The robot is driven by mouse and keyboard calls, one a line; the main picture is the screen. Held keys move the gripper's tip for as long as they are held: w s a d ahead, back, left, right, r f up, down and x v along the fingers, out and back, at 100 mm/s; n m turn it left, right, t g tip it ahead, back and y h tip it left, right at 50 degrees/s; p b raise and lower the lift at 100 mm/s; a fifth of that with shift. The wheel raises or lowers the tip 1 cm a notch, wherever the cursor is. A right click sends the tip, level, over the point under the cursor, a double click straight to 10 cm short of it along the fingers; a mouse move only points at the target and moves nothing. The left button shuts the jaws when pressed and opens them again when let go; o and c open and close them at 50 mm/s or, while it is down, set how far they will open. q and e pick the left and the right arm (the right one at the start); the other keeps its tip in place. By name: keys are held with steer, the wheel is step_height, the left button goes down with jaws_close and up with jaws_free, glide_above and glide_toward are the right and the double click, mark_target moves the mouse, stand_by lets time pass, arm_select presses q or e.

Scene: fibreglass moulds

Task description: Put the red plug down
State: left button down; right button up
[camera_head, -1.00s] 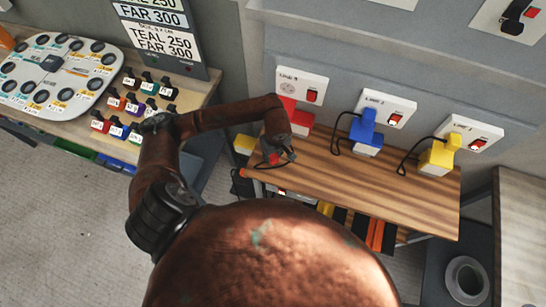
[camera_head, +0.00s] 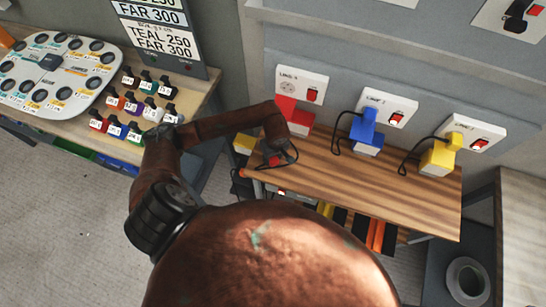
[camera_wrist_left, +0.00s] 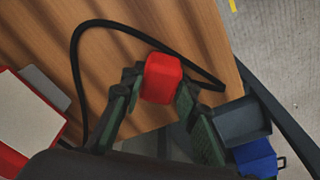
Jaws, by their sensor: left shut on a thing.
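My left gripper (camera_head: 277,160) is over the front left part of the wooden shelf (camera_head: 345,185), below the left wall socket (camera_head: 300,88). It is shut on the red plug (camera_head: 274,161). In the left wrist view the red plug (camera_wrist_left: 161,78) sits between the two dark green fingers, with a black cable looping over the wood to its left. The shelf's edge runs close to the right of the plug. I cannot tell whether the plug touches the wood. My right gripper is not in view.
A red and white box (camera_head: 295,117) stands behind my gripper. A blue plug (camera_head: 365,128) and a yellow plug (camera_head: 440,155) with black cables stand further right. The shelf's front middle is clear. A bench (camera_head: 40,115) with labelled pots is at left.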

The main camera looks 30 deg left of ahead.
mark_target(274, 160)
arm_select(q)
steer(key=c, duration=1.8)
jaws_free()
steer(key=shift+c, duration=0.2)
steer(key=o, duration=0.3)
steer(key=shift+o, duration=0.2)
steer(key=shift+r, duration=0.1)
steer(key=shift+r+p, duration=0.25)
steer(key=shift+p, duration=0.15)
step_height(274, 160, up, 12)
steer(key=d, duration=0.1)
steer(key=shift+s+p, duration=0.3)
steer(key=shift+s, duration=0.1)
steer(key=shift+d, duration=0.15)
